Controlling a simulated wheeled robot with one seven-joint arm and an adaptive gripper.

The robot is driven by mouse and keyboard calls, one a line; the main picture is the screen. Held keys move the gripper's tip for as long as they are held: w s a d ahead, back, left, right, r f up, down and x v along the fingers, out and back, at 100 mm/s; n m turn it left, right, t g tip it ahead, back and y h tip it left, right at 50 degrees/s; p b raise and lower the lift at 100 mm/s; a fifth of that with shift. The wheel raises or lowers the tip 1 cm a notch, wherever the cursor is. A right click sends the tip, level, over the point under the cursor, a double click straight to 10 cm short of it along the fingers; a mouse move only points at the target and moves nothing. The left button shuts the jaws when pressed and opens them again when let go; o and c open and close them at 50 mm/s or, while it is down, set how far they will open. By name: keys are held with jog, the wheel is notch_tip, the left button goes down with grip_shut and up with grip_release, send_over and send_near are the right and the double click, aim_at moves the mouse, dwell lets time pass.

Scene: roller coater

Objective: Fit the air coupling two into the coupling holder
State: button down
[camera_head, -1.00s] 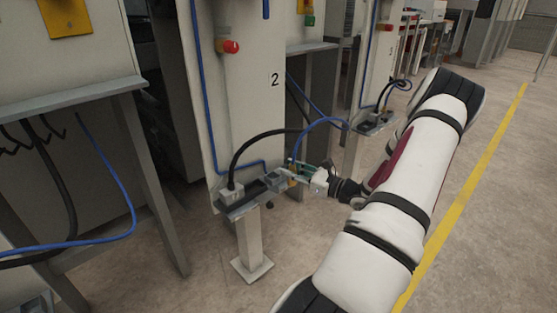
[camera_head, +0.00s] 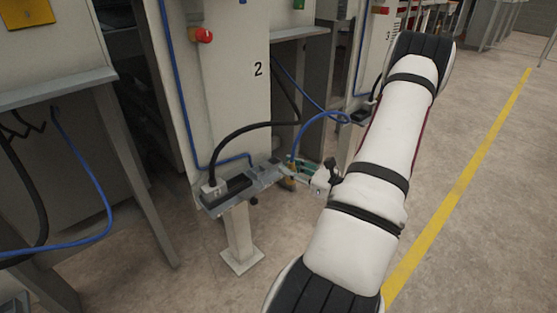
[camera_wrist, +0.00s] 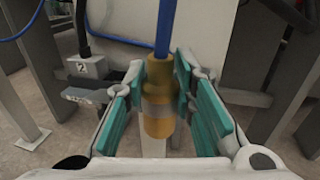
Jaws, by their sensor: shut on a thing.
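The brass air coupling two (camera_wrist: 158,105) with a blue hose on top is upright between the teal finger pads of my gripper (camera_wrist: 165,110), which is shut on it. In the head view, my gripper (camera_head: 300,177) holds the coupling (camera_head: 289,182) just right of the stand's top plate, partly hidden by the fingers. The likely coupling holder is the grey part (camera_head: 266,173) at the plate's right end; its shape is too small to make out. In the wrist view, the plate's grey end (camera_wrist: 85,95) is left of the coupling, which appears apart from it.
A grey plug block (camera_head: 213,190) with a black cable sits on the plate's left end, beside a dark slot. The stand post (camera_head: 238,235) rises from the floor. The blue hose (camera_head: 300,130) arcs above the gripper. Floor right of my arm is clear.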

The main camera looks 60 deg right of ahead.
jog(key=w+d+b, duration=0.1)
jog(key=w+d, duration=0.1)
jog(key=w, duration=0.2)
jog(key=w+d+f+b, duration=0.1)
jog(key=w+d, duration=0.2)
jog(key=w+d+b, duration=0.1)
jog(key=w+d, duration=0.2)
jog(key=w, duration=0.1)
jog(key=shift+w+d+f+b, duration=0.15)
jog(key=shift+w+d+b, duration=0.05)
jog(key=shift+w+b, duration=0.2)
jog(key=shift+w+d+f+b, duration=0.1)
jog(key=shift+f+b, duration=0.9)
jog(key=shift+f, duration=0.75)
jog(key=shift+f, duration=0.2)
jog(key=c, duration=1.3)
grip_release()
jog(key=shift+c, duration=0.2)
jog(key=shift+r, duration=0.1)
